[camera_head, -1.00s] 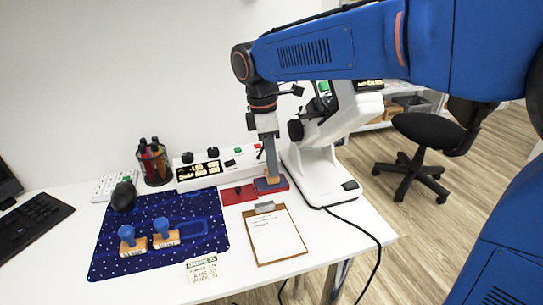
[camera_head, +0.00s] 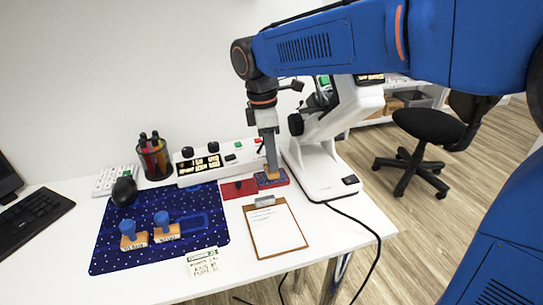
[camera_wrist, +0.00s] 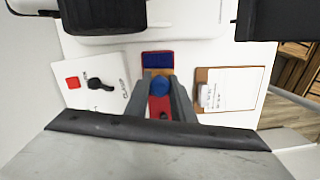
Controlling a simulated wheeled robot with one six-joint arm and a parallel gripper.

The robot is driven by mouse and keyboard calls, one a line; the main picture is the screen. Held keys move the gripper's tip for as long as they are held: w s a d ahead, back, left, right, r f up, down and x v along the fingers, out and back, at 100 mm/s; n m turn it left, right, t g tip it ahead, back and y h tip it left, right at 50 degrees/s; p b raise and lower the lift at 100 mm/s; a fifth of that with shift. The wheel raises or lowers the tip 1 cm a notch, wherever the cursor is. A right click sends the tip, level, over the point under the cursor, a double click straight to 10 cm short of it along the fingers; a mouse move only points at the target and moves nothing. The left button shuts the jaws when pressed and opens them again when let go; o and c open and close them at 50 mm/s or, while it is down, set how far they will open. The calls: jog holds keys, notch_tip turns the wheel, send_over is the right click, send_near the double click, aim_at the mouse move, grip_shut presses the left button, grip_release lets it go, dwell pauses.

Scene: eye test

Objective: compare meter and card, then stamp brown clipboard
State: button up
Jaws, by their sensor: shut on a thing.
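My gripper (camera_head: 270,165) is shut on a stamp with a blue knob (camera_wrist: 160,92) and wooden base (camera_head: 272,175). The stamp is at a blue ink pad in a red case (camera_head: 281,180); I cannot tell whether it touches. The brown clipboard (camera_head: 294,241) lies in front, with a metal clip and a white sheet; it is at right in the wrist view (camera_wrist: 203,75). The white meter (camera_head: 228,160) has lit displays and knobs, digits too small to read. The card (camera_head: 203,263) lies at the table's front edge, its small print unclear.
Two blue-knobbed stamps (camera_head: 133,236) stand on the dark blue mat (camera_head: 110,260) beside an outlined slot (camera_head: 192,226). A red pad (camera_head: 231,194) lies left of the blue one. A pen cup (camera_head: 154,160) is behind.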

jog(key=shift+f, duration=0.5)
dwell(1.3)
jog(key=shift+r, duration=3.55)
jog(key=shift+a, duration=0.15)
